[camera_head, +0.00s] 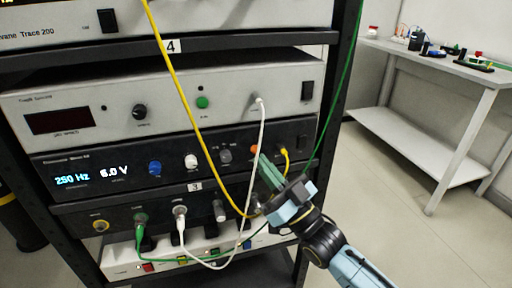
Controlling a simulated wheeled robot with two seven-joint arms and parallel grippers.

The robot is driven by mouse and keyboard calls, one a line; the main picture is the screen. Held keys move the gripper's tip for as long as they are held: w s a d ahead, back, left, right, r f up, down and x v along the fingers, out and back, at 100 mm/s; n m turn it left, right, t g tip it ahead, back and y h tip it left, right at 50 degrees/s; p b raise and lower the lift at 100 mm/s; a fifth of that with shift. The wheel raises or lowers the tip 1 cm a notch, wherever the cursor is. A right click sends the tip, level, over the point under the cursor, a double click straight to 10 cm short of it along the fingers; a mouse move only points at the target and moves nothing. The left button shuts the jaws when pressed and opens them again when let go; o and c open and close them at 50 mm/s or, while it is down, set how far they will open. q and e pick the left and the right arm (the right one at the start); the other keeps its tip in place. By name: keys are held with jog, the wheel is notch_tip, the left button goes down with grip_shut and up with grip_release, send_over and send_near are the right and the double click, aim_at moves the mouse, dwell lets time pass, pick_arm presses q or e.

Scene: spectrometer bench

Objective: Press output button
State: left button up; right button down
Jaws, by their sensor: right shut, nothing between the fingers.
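The black instrument (120,174) in the rack has a lit display reading 250 Hz and 6.0 V. A small orange round part (255,149) on its front panel, left of the yellow plug, looks like a button; its label is too small to read. My right gripper (263,160) is shut and empty, coming in from the lower right. Its fingertips are just below the orange part in the picture; I cannot tell whether they touch it. My left gripper is not in view.
A yellow cable (182,95), a white cable (261,133) and a green cable (345,65) hang across the rack front. The yellow cable passes close to my right gripper. A white power strip (120,271) lies below. A side table (435,66) stands at the back right.

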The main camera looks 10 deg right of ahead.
jog(key=shift+s+d+p, duration=0.1)
jog(key=shift+s+p, duration=0.95)
jog(key=shift+s, duration=1.35)
jog(key=shift+r, duration=0.1)
